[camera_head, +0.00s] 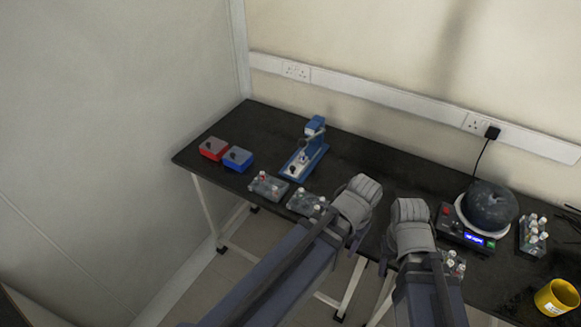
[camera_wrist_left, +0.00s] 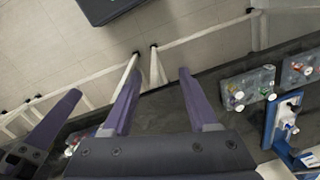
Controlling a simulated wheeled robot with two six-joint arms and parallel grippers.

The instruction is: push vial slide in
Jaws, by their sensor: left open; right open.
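How far any slide is in cannot be told. My left gripper (camera_wrist_left: 158,72) is open and empty, apart from the device, over the table's front edge. My right gripper (camera_head: 412,262) is open beside it; its fingers are partly hidden in the head view.
Vial racks stand along the front (camera_head: 268,187), (camera_head: 306,204), (camera_head: 453,263), and another at right (camera_head: 532,236). Red (camera_head: 213,148) and blue (camera_head: 237,159) boxes are at left. A round dark device (camera_head: 488,206) and yellow mug (camera_head: 557,297) are at right. Table behind the arms is clear.

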